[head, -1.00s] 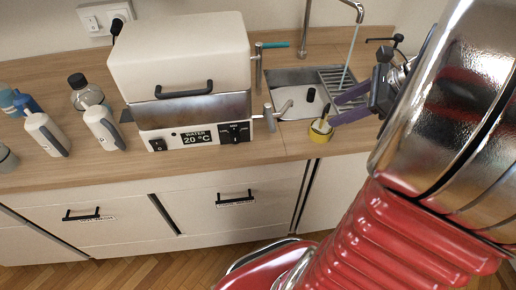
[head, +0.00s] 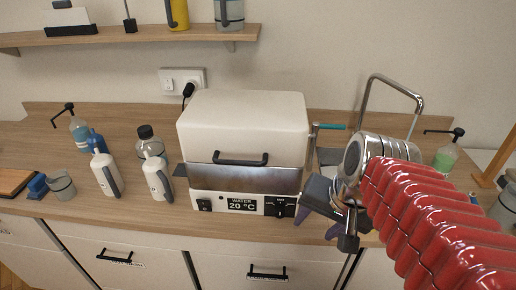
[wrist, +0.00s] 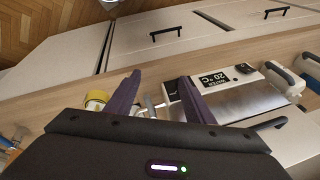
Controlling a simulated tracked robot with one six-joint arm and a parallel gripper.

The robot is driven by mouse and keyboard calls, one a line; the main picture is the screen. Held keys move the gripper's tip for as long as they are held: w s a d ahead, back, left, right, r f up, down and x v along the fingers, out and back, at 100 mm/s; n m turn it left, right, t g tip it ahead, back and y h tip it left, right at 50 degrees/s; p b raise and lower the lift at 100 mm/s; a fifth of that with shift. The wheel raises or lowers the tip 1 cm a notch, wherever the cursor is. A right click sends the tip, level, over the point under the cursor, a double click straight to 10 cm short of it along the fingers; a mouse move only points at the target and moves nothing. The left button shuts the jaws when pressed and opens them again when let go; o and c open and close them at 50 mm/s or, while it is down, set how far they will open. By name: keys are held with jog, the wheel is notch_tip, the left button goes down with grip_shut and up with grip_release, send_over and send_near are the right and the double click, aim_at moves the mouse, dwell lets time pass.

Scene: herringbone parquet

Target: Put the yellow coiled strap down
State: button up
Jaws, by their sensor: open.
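The yellow coiled strap (wrist: 96,101) shows in the wrist view, resting on the wooden counter near its front edge. It lies just left of my left finger, outside the jaws, and part of it is cut off by my gripper's body. My gripper (wrist: 158,80) is open, with nothing between its two dark purple fingers. In the head view my gripper (head: 317,221) is above the counter's front edge, right of the water bath. The strap is not visible there; my gripper and arm cover that area.
The white water bath (head: 246,125), with its lid shut, stands left of my gripper. A sink tap (head: 400,88) rises behind my arm. Several bottles (head: 106,172) stand on the left of the counter. A green soap bottle (head: 446,157) is at the right. A shelf (head: 130,38) hangs above.

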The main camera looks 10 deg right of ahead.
jog(key=shift+s+a+r+n+t+h, duration=0.15)
jog(key=shift+s+a+n+t, duration=0.15)
jog(key=shift+a+n, duration=0.65)
jog(key=shift+s+a+n+t+h, duration=0.15)
jog(key=shift+s+a+n, duration=0.35)
jog(key=shift+n, duration=0.9)
jog(key=shift+s+a+r+n+t+h, duration=0.1)
jog(key=shift+s+a+n+t, duration=0.15)
jog(key=shift+a+n, duration=0.75)
jog(key=shift+d, duration=0.15)
jog(key=shift+c, duration=0.3)
